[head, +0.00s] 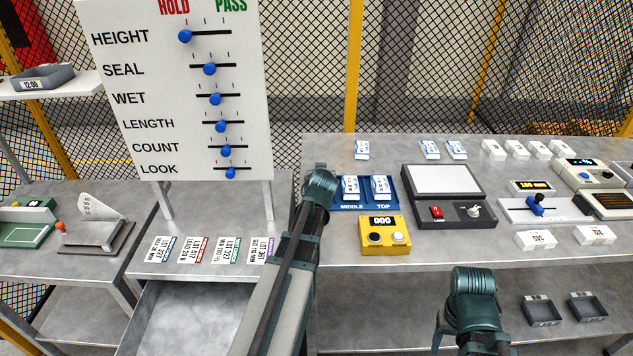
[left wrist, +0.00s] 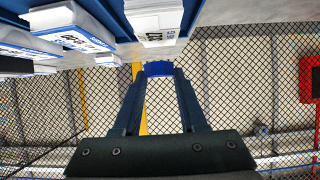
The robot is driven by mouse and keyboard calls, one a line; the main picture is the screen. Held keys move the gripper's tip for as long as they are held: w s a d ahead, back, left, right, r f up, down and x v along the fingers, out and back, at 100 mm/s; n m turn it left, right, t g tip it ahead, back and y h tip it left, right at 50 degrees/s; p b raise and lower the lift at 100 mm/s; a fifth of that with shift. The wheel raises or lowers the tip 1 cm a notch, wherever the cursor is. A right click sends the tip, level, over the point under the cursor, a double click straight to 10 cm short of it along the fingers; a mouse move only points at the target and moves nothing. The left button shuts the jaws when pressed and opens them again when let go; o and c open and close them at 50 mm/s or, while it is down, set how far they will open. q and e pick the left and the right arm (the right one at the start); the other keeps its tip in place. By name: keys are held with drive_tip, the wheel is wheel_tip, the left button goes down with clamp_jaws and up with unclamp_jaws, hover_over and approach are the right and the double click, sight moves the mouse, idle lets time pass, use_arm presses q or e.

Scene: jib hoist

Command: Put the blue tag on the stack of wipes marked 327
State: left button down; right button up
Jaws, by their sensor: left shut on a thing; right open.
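My left gripper (left wrist: 158,78) is shut on a small blue piece, likely the blue tag (left wrist: 158,68), between its fingertips. In the head view its fingers and the tag are hidden behind my left arm. A white stack (left wrist: 155,22) with a printed label is just above the tag in the left wrist view; whether they touch is unclear. In the head view, two white-and-blue stacks (head: 350,187) (head: 380,187) stand on a blue tray (head: 364,207) marked MIDDLE and TOP. I cannot read 327 on any stack. My right gripper (head: 473,300) is open at the lower right, its fingers mostly hidden.
Small packs (head: 362,149) line the back. Several lot cards (head: 160,249) lie on the left bench near an open drawer (head: 190,315). A slider board (head: 180,90) stands behind.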

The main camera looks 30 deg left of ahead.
use_arm(q)
wheel_tip(320, 180, down, 4)
drive_tip(key=b, duration=0.3)
drive_tip(key=shift+a+r, duration=0.1)
drive_tip(key=shift+r, duration=0.2)
drive_tip(key=shift+c, duration=2.3)
unclamp_jaws()
drive_tip(key=p+v, duration=0.5)
drive_tip(key=v, duration=0.7)
drive_tip(key=shift+p, duration=0.4)
drive_tip(key=shift+s, duration=0.1)
